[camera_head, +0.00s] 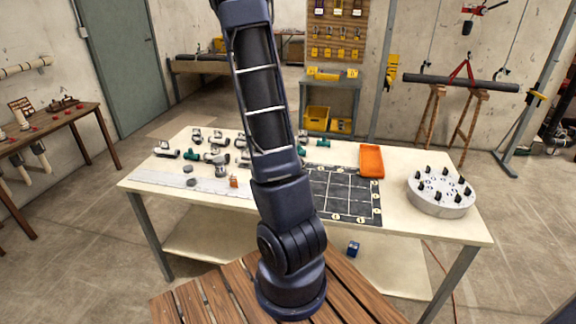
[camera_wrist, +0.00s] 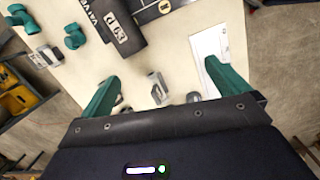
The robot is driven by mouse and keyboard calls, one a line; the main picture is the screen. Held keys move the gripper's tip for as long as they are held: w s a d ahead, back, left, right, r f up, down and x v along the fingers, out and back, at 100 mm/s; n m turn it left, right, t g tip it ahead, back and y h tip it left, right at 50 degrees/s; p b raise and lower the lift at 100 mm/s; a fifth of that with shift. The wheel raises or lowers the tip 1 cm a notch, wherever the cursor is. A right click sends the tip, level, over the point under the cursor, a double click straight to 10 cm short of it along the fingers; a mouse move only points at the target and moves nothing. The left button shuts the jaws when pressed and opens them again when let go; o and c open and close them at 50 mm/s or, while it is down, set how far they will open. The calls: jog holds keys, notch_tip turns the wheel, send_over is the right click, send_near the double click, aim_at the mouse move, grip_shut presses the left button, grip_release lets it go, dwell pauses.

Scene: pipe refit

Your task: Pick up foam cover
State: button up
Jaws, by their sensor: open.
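A dark grey, rounded piece lettered VALVE (camera_wrist: 112,32) lies on the pale table top in the upper part of the wrist view. It looks like the foam cover, but I cannot be sure. I cannot make it out in the head view, where my arm blocks part of the table. My gripper (camera_wrist: 162,70) has green fingers spread wide apart, with nothing held between them. The dark piece lies beyond the fingertips, nearer the left finger. The gripper is out of frame in the head view.
Small grey fittings (camera_wrist: 157,90) show between the fingers. Green fittings (camera_wrist: 74,36) lie at the left.

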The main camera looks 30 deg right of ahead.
jog(key=w+d+f+n, duration=0.1)
jog(key=d+f, duration=0.2)
jog(key=w+d+f+n+g+h, duration=0.1)
jog(key=w+d+f, duration=0.1)
jog(key=d+f, duration=0.1)
jog(key=w+d+f+n+g+h, duration=0.1)
jog(key=d+f, duration=0.2)
jog(key=f, duration=0.2)
jog(key=shift+w+d+f, duration=0.15)
jog(key=shift+w+d, duration=0.05)
jog(key=shift+w, duration=0.15)
jog(key=shift+s+x, duration=0.1)
jog(key=shift+x, duration=2.55)
jog(key=shift+s+x, duration=0.15)
jog(key=shift+x, duration=2.5)
jog(key=c, duration=1.1)
jog(key=shift+o, duration=0.2)
